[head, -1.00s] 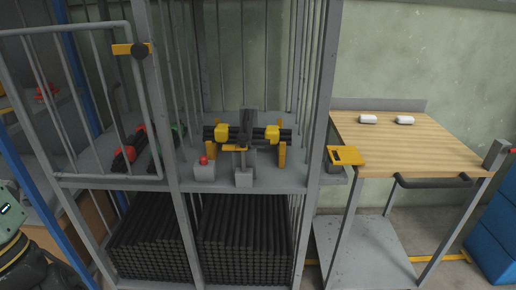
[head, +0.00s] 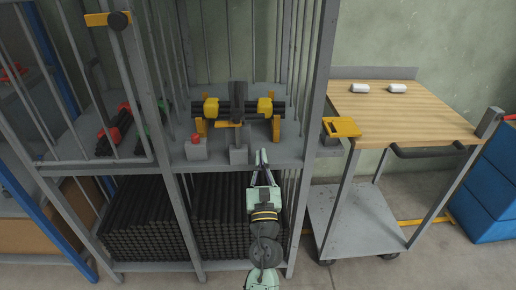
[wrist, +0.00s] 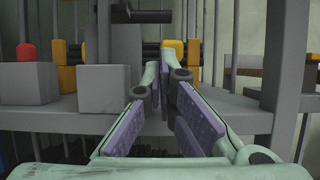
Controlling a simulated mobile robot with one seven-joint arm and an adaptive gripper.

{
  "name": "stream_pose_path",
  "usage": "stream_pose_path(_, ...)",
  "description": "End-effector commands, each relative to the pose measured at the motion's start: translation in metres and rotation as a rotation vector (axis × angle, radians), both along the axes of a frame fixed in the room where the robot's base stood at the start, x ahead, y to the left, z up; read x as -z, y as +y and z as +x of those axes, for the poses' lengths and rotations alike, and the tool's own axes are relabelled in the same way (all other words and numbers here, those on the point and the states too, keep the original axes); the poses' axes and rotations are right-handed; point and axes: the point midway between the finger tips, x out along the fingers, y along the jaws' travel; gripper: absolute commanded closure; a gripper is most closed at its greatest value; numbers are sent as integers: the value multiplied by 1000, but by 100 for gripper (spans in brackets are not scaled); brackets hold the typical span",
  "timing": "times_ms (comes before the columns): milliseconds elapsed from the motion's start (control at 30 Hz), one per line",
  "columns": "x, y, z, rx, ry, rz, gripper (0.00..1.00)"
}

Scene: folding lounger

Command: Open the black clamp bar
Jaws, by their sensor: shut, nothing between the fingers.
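The black clamp bar (head: 238,100) stands upright across a bundle of black tubes (head: 195,108) on the grey shelf. The bundle sits in yellow holders (head: 265,106). A short yellow handle (head: 229,124) shows at the bar's lower end, above a small grey block (head: 238,155). My gripper (head: 261,153) is in front of the shelf edge, right of that block and below the bar, apart from it. In the wrist view, my gripper (wrist: 158,75) points at the shelf, its fingertips drawn together and empty.
A grey block with a red button (head: 196,148) stands left on the shelf (head: 285,153). Cage posts flank the opening, and a barred door (head: 95,90) is at left. Stacked black tubes (head: 215,220) lie below. A wooden-topped cart (head: 400,115) stands at right.

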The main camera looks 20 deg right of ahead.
Motion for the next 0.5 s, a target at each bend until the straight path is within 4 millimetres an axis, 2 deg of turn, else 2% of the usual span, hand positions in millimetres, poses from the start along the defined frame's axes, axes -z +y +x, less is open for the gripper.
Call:
stream_pose_path(33,-10,-3,8,0,-2,-1,100)
stream_pose_path(200,-24,-10,36,-2,-4,0,100)
stream_pose_path(500,-36,-19,69,-4,-3,3,100)
